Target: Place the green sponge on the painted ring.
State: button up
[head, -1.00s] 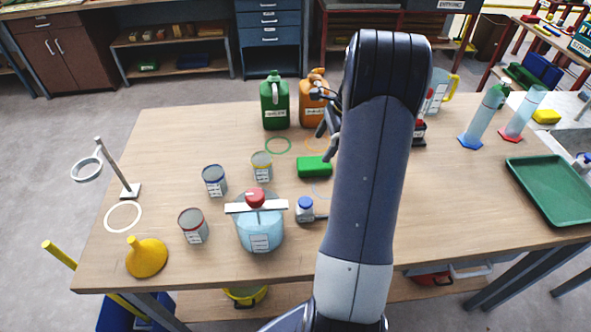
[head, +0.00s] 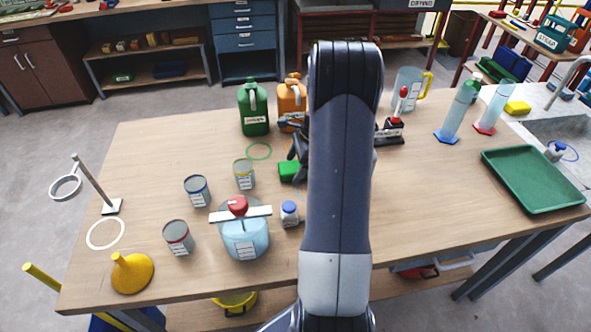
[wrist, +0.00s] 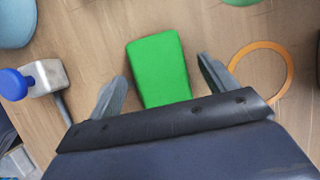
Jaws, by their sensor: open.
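The green sponge (head: 289,171) lies flat on the wooden table, partly hidden by my arm in the head view. In the wrist view the sponge (wrist: 160,72) sits ahead of my gripper (wrist: 161,72), between its two spread fingers, with gaps on both sides. My gripper is open and holds nothing. In the head view it is mostly behind my arm. An orange painted ring (wrist: 262,44) lies right of the sponge in the wrist view, empty. A green ring (head: 259,159) lies behind the sponge, and a white ring (head: 106,247) at the left front.
A green jerrycan (head: 253,112) and an orange jerrycan (head: 291,92) stand at the back. A green tray (head: 535,180) is at right.

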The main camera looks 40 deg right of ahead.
jog(key=shift+f, duration=0.2)
dwell(0.4)
jog(key=c, duration=1.1)
